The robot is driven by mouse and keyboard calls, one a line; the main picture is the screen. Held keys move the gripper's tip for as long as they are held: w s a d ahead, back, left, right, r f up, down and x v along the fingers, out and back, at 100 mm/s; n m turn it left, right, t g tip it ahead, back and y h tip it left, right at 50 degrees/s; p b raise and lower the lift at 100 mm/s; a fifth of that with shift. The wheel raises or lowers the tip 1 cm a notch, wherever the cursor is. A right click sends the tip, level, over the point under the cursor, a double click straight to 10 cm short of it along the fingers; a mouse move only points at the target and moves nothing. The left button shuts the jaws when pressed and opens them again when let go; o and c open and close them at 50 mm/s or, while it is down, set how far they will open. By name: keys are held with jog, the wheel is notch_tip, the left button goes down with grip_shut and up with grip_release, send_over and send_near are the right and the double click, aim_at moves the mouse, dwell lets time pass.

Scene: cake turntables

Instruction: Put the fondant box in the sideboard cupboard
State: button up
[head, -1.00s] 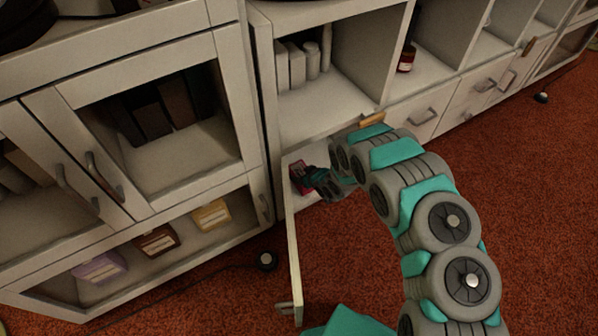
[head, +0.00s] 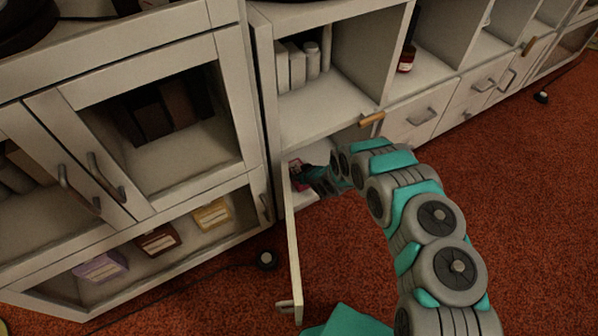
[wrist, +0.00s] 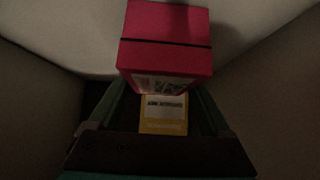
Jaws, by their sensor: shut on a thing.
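A red box (wrist: 168,35) with a dark band and a printed label sits between the fingertips of my gripper (wrist: 157,92), which is shut on it. I take this for the fondant box. A yellow, labelled patch (wrist: 164,113) shows below it; I cannot tell whether it belongs to the box. In the head view, the red box (head: 297,174) and my gripper (head: 318,178) are inside the low sideboard cupboard (head: 312,197), partly hidden by shadow. Its door (head: 293,255) stands open, seen nearly edge-on. I cannot tell whether the box touches the cupboard floor.
An open shelf with several pale items (head: 297,66) is above the cupboard. A glass-fronted cabinet at the left holds purple (head: 100,266), brown (head: 158,240) and yellow (head: 212,214) boxes. A wooden handle (head: 371,119) juts out above my arm.

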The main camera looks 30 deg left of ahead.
jog(key=shift+f, duration=0.1)
jog(key=o, duration=1.5)
jog(key=shift+d+r, duration=0.1)
jog(key=shift+r, duration=0.2)
jog(key=v, duration=1.1)
jog(key=shift+s+d+r, duration=0.15)
jog(key=shift+s+d, duration=0.1)
